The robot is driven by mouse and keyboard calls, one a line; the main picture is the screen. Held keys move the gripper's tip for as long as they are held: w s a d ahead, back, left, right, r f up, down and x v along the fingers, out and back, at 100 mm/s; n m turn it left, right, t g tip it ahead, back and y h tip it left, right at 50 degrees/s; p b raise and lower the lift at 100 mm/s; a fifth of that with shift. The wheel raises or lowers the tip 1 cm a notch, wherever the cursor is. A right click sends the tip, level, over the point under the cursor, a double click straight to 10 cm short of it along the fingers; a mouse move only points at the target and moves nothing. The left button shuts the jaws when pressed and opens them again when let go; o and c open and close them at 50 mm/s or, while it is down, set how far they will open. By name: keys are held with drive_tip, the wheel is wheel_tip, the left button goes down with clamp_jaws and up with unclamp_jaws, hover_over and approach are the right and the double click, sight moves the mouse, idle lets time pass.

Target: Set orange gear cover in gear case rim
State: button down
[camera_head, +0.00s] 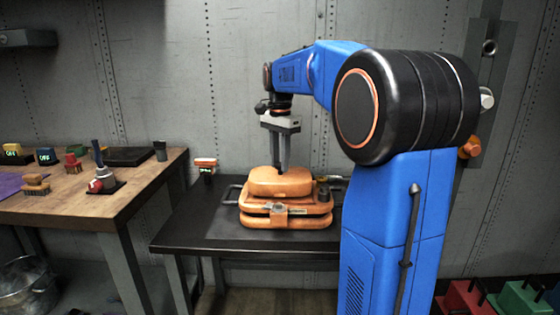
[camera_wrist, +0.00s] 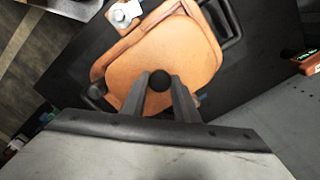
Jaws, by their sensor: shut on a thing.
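The orange gear cover (camera_head: 280,182) has a rounded top and sits at the gear case, over its upper opening. It also shows in the wrist view (camera_wrist: 180,52), filling much of the orange rim. The orange gear case (camera_head: 290,216) stands on the dark table, with a latch on its front face. My gripper (camera_head: 282,172) points straight down above the cover. Its fingers are shut on the cover's dark round knob, seen between the fingertips in the wrist view (camera_wrist: 160,82). Whether the cover is fully seated in the rim cannot be told.
The dark table (camera_head: 195,228) has free room left of the case. A black handle (camera_head: 232,193) stands out at the case's side. A wooden bench (camera_head: 70,200) with tools stands further left.

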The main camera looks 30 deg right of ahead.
drive_tip(key=shift+f, duration=0.9)
idle(0.3)
drive_tip(key=c, duration=1.3)
unclamp_jaws()
wheel_tip(320, 180, up, 17)
drive_tip(key=shift+r, duration=0.2)
drive_tip(key=s+a+f+n+t, duration=0.1)
drive_tip(key=s+a+f+n, duration=0.4)
drive_tip(key=s+f, duration=0.5)
drive_tip(key=s+a+f+n+t, duration=0.2)
drive_tip(key=s+a+f+n, duration=0.3)
drive_tip(key=s+f, duration=0.5)
drive_tip(key=s+a+f+n+t, duration=0.1)
drive_tip(key=s+a+f+n, duration=0.4)
drive_tip(key=s+f, duration=0.5)
drive_tip(key=shift+a+f+n+t, duration=0.35)
drive_tip(key=shift+f+n+t, duration=0.05)
drive_tip(key=shift+f, duration=0.35)
